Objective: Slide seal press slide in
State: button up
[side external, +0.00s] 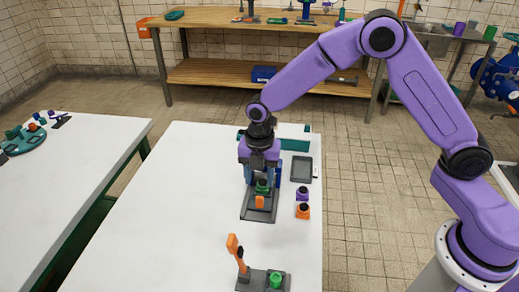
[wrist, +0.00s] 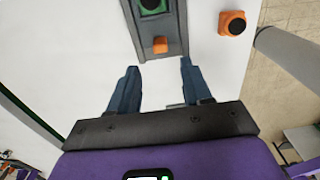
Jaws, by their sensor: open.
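The seal press appears to be the long grey fixture (side external: 258,214) on the white table, below my gripper. It also shows at the top of the wrist view (wrist: 140,20). It carries a green block with a dark top (wrist: 152,5) and, nearer my fingers, an orange knob (wrist: 160,45), also seen in the side view (side external: 259,202). My gripper (wrist: 159,68) has its two blue fingers wide apart, with nothing between them. In the wrist view the knob lies just beyond the gap between the fingertips. The far end of the fixture is hidden by my gripper in the side view.
A purple block (side external: 302,193) and an orange block (side external: 303,211) stand right of the fixture. A grey tray (side external: 301,169) lies behind them. A grey base with an orange lever (side external: 235,250) and green knob (side external: 275,280) stands in front. The table's left part is clear.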

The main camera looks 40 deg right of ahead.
notch_tip(320, 180, up, 9)
dwell(0.3)
send_near(260, 197)
notch_tip(260, 197, down, 10)
jog(key=shift+a+r, duration=0.1)
jog(key=shift+r, duration=0.15)
dwell(0.7)
grip_shut()
